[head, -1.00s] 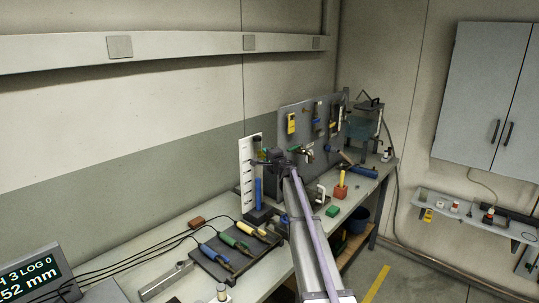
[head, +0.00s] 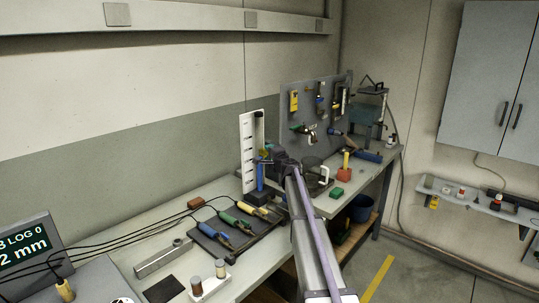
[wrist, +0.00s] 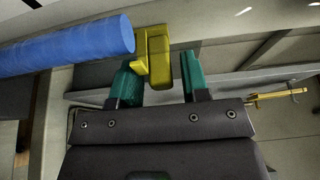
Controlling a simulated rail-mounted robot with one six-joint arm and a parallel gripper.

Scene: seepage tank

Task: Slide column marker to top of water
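The upright measuring column stands on the bench in front of a white scale board (head: 248,150). Its blue water (head: 260,180) fills the lower part. The yellow column marker (head: 265,153) sits a little above the top of the blue. In the wrist view the yellow marker (wrist: 158,55) lies just beyond the round end of the blue water (wrist: 70,45). My gripper (wrist: 162,75) has its two teal fingers apart, one on each side of the marker. A narrow gap shows at the right finger; contact at the left finger is unclear. My arm hides part of the bench.
A dark tray (head: 215,240) with colored-handled probes and black cables lies left of the column. A pegboard (head: 310,105) with tools stands behind. A display (head: 25,245) is at lower left.

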